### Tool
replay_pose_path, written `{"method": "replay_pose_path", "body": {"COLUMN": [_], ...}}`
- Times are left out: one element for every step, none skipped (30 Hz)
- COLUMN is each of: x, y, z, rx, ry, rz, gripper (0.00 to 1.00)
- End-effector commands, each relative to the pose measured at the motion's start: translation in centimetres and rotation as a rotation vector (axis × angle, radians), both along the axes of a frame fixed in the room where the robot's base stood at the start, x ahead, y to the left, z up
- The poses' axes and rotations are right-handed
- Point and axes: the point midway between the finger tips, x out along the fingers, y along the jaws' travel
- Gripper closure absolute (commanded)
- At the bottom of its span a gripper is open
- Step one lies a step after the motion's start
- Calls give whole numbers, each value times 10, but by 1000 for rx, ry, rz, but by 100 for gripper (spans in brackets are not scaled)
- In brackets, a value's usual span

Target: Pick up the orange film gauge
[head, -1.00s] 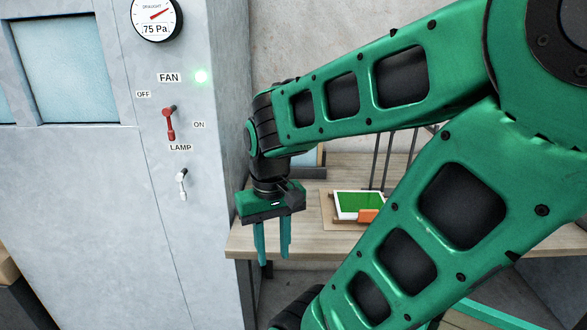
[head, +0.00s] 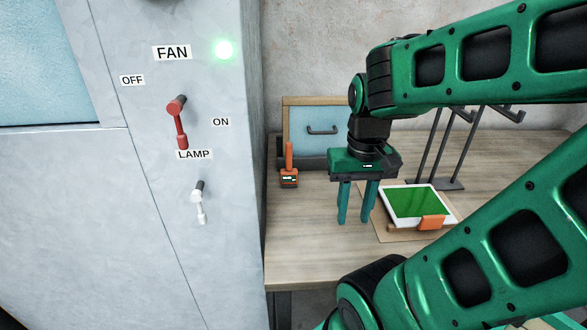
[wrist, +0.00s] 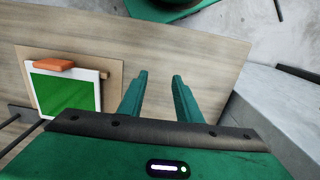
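A small orange device with a dark display and an upright orange stem, which looks like the film gauge (head: 289,180), stands on the wooden bench beside the grey cabinet. My gripper (head: 356,220) is to the right of it, pointing down over the bench, clear of it. Its two teal fingers are apart with nothing between them; they also show in the wrist view (wrist: 159,78). The gauge does not show in the wrist view. A plain orange block (head: 432,222) sits at the front edge of a white-framed green panel (head: 413,203), right of my gripper.
The grey cabinet (head: 230,250) rises at the left, with a red fan switch (head: 178,122) and a white lamp switch (head: 199,203). A blue drawer box (head: 312,138) stands behind the gauge. Dark rods (head: 432,145) rise behind the panel. Front-left bench (head: 300,235) is bare.

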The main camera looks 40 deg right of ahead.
Motion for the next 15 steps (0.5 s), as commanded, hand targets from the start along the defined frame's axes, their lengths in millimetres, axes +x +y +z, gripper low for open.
{"method": "replay_pose_path", "body": {"x": [0, 0, 0, 0, 0, 0, -2, -8, -6, -2, 4, 15, 25, 36, 53], "y": [0, 0, 0, 0, 0, 0, 0, 0, -1, -2, -3, -9, -12, -14, -17], "z": [0, 0, 0, 0, 0, 0, 1, 5, 7, 9, 10, 12, 15, 17, 20], "rx": [0, 0, 0, 0, 0, 0, 0, 0, 0, 1, 2, 3, 3, 5, 8], "ry": [0, 0, 0, 0, 0, 0, -4, -13, -20, -25, -30, -38, -49, -58, -75], "rz": [0, 0, 0, 0, 0, 1, 4, 10, 24, 42, 66, 108, 146, 192, 261], "gripper": [69, 69, 69, 69, 69, 59, 58, 58, 58, 58, 58, 58, 58, 58, 58]}}
